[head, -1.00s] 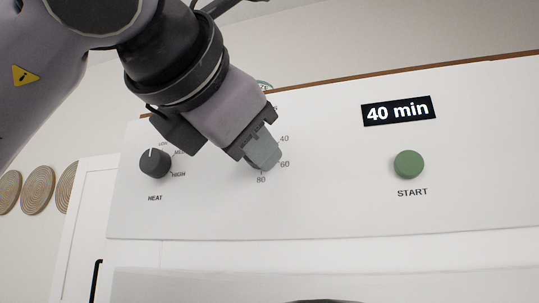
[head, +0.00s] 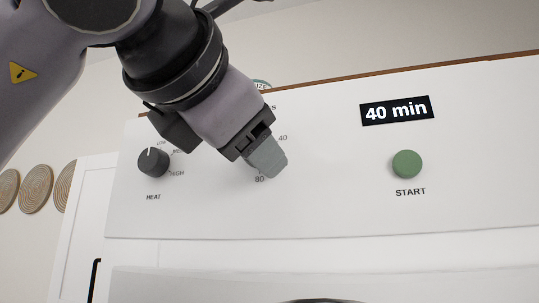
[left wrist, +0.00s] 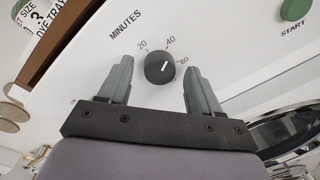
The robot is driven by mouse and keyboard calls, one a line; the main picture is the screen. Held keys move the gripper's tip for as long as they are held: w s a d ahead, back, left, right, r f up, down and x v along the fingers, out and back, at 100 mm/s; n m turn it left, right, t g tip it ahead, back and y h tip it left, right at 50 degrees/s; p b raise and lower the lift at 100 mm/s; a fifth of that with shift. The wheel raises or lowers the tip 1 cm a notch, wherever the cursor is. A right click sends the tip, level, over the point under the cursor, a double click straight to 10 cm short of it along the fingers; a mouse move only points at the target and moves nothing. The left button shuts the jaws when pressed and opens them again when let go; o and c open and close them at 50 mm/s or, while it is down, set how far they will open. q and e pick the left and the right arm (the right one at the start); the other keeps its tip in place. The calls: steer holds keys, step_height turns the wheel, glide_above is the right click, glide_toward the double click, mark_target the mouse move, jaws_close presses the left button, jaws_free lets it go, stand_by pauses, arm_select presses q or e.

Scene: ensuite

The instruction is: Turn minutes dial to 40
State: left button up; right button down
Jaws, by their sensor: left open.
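The minutes dial (left wrist: 159,69) is a round dark knob on the white panel (left wrist: 229,48), with 20, 40 and 60 printed around it. Its white mark points up and right, toward the 40 side. My left gripper (head: 270,160) is open, with one finger on each side of the dial in the left wrist view; I see gaps between the fingers and the knob. In the head view the arm and fingers hide the dial. The display (head: 397,110) reads 40 min. My right gripper is not in view.
A dark heat knob (head: 153,162) is left of the gripper, and a green start button (head: 407,164) is to its right. A wooden edge (head: 400,70) runs along the panel top. Round woven discs (head: 37,188) hang on the wall at left.

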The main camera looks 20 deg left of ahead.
arm_select(q)
steer(key=s+b, duration=0.2)
steer(key=s, duration=0.5)
steer(key=shift+a+r, duration=0.2)
steer(key=shift+a, duration=0.05)
stand_by(0.4)
